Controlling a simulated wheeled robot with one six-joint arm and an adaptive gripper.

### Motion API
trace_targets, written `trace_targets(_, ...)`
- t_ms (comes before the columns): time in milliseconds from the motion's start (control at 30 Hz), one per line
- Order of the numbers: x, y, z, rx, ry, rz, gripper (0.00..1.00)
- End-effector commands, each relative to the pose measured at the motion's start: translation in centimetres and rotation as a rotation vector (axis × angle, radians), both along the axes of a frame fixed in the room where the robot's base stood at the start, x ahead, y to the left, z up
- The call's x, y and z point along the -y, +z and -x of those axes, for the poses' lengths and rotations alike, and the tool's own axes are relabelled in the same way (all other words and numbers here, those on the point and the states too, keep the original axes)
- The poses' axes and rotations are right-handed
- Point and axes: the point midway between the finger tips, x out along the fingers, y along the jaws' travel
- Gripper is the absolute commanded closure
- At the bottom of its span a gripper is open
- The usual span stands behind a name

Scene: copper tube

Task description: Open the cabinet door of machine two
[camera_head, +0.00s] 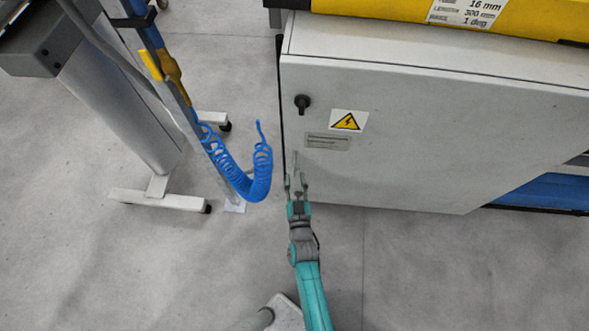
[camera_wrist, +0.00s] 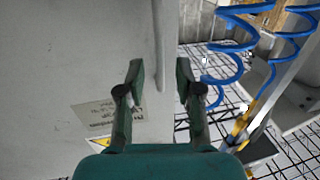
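The machine's grey cabinet door (camera_head: 400,150) faces me and looks shut. It carries a black knob (camera_head: 302,102) at its upper left. A thin light handle (camera_head: 295,160) shows low on its left edge, just beyond my gripper (camera_head: 296,183). In the wrist view the pale handle bar (camera_wrist: 161,45) runs down between the two fingers of my gripper (camera_wrist: 157,72). The fingers are open, with a gap on both sides of the bar. I cannot tell how deep the bar sits between them.
The door also bears a yellow warning label (camera_head: 347,121) and a small nameplate (camera_head: 327,142). A coiled blue hose (camera_head: 245,180) hangs by a post to the left. A white-footed stand (camera_head: 160,200) is further left. Grey floor (camera_head: 430,270) is clear in front.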

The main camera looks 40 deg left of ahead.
Motion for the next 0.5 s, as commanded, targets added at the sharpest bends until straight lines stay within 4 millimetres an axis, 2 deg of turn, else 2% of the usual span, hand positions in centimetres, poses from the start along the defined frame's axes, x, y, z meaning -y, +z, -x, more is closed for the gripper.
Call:
trace_targets(200,-2.0,0.1,-2.2,0.001,0.000,-0.001,0.65)
trace_targets(500,-2.8,0.0,-3.0,-0.001,0.000,-0.001,0.65)
